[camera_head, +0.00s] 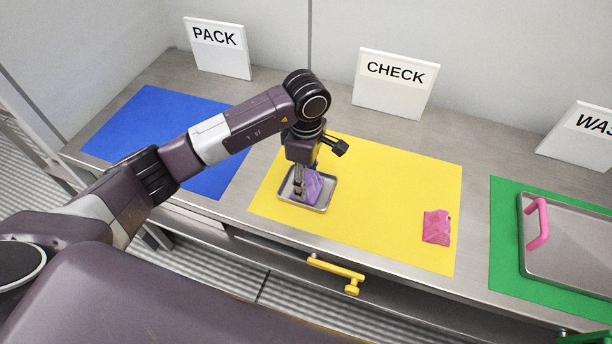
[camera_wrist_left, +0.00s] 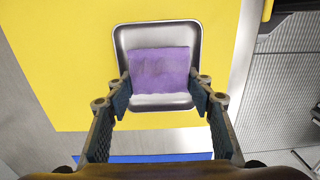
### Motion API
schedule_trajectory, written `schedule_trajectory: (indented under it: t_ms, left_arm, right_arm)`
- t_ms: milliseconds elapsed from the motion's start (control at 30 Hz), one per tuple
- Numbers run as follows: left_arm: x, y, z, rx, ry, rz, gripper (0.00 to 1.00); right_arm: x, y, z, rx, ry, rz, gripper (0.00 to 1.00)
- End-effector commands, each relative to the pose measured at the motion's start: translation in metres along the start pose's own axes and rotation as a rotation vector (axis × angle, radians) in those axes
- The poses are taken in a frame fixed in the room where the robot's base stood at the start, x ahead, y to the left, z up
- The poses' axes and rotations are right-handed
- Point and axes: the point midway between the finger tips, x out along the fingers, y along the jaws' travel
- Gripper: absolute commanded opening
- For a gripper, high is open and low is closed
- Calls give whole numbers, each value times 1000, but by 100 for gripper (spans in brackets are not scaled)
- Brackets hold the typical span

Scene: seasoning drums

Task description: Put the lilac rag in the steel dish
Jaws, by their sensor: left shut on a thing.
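The lilac rag (camera_head: 314,187) is between the fingers of my left gripper (camera_head: 303,190), which is shut on it. The rag is within the outline of the steel dish (camera_head: 322,208), a small shallow tray on the left part of the yellow mat. In the left wrist view the rag (camera_wrist_left: 160,68) lies across the middle of the dish (camera_wrist_left: 160,103), with a finger of my left gripper (camera_wrist_left: 160,84) at each side. I cannot tell whether the rag touches the dish's bottom. My right gripper is not in view.
A pink rag (camera_head: 436,227) lies on the right part of the yellow mat (camera_head: 380,190). A blue mat (camera_head: 160,130) is at left. A green mat (camera_head: 505,250) at right bears a larger steel tray (camera_head: 570,270) with a pink handle (camera_head: 537,222). Signs stand behind.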

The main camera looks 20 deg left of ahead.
Motion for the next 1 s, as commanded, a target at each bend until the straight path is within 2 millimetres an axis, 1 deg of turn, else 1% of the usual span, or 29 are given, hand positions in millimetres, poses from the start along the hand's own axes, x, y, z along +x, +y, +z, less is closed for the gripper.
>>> schedule_trajectory:
  t_ms: [200, 333, 367, 500, 833, 900, 967, 1000]
  left_arm:
    - [0, 1, 0, 0, 0, 2, 29]
    - [5, 1, 0, 0, 0, 2, 29]
    - [3, 0, 0, 0, 0, 1, 51]
    - [3, 0, 0, 0, 0, 1, 66]
    - [1, 0, 0, -1, 0, 1, 66]
    - [-3, 1, 0, -1, -1, 1, 66]
    - [-9, 2, 0, 0, -2, 5, 66]
    - [-16, 2, 0, -1, 0, 6, 66]
  right_arm:
    - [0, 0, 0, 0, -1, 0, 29]
    - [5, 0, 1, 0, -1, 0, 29]
    - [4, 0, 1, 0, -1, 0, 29]
    - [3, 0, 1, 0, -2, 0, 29]
    - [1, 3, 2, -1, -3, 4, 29]
    - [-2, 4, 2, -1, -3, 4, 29]
    - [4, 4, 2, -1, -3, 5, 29]
    - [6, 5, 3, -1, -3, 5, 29]
